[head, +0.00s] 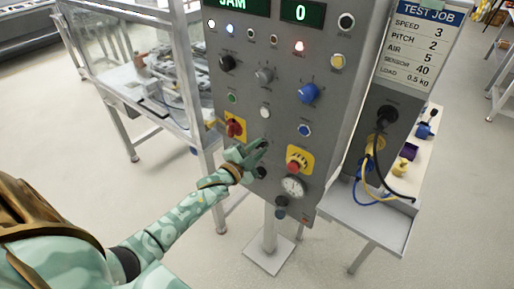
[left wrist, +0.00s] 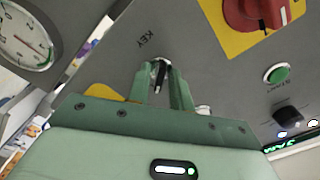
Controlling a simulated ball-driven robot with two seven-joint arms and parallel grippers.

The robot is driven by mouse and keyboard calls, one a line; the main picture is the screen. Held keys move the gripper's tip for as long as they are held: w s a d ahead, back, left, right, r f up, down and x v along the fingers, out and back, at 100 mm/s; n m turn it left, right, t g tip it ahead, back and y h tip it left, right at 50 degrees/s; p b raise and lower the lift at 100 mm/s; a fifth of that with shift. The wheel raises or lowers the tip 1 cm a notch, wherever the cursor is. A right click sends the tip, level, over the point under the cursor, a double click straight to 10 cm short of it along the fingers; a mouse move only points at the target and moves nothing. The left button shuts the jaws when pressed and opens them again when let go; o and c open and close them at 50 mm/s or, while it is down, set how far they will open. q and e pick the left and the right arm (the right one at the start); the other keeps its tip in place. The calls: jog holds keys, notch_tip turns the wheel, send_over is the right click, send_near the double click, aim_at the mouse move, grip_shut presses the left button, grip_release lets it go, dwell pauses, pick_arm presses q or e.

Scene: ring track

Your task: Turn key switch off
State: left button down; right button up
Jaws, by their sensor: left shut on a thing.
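The grey control panel (head: 240,105) stands upright in front of me. My left gripper (head: 257,150) is at its lower middle, right of the red rotary switch on a yellow plate (head: 235,128). In the left wrist view, the gripper (left wrist: 162,80) has its two green fingers shut on the dark key (left wrist: 160,72) of the key switch, beside the printed word KEY (left wrist: 148,37). The fingers hide most of the switch, and its turned position cannot be told. My right gripper is not in view.
A red emergency stop on yellow (head: 298,160) and a round gauge (head: 292,187) sit right of the gripper. The displays above read JAM and 0. A side table (head: 375,215) with cables stands at right, and a framed machine (head: 150,85) behind at left.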

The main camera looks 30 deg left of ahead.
pick_arm(q)
jog(key=n+p, duration=0.1)
jog(key=n, duration=0.1)
jog(key=shift+r+n+p, duration=0.15)
jog(key=shift+n+p, duration=0.15)
jog(key=n+p, duration=0.1)
jog(key=n, duration=0.1)
jog(key=shift+n, duration=0.3)
jog(key=n+p, duration=0.1)
jog(key=n, duration=0.2)
jog(key=shift+p, duration=0.35)
jog(key=shift+f+n+p, duration=0.2)
jog(key=shift+n+p, duration=0.1)
jog(key=shift+n, duration=0.9)
jog(key=c, duration=1.5)
grip_release()
jog(key=shift+c, duration=0.2)
jog(key=shift+s, duration=0.15)
